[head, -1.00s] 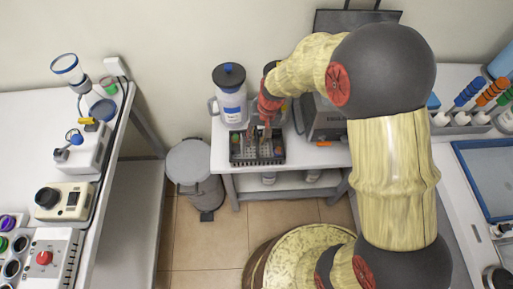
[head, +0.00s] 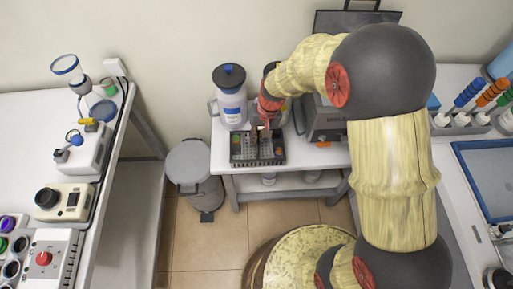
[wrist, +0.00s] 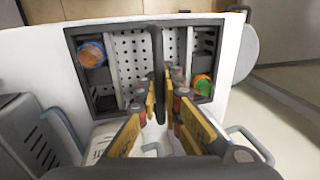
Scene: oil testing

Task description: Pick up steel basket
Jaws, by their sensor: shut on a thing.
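The steel basket (head: 257,162) is a dark rectangular rack with a perforated floor (wrist: 133,48). It stands on the small white table in the head view. A dark bar handle (wrist: 157,50) spans its middle. My gripper (head: 262,131) is above the basket, pointing down, and in the wrist view its fingers (wrist: 163,100) are shut on the handle, one on each side. A blue-and-orange capped item (wrist: 91,53) and a green-and-orange one (wrist: 202,85) sit at opposite sides of the basket. The exact contact is partly hidden by the fingers.
A white jug (head: 231,100) with a dark lid stands close behind the basket. A grey machine (head: 325,122) stands to its right. A grey bin (head: 194,172) is on the floor at the left. The floor in front of the table is clear.

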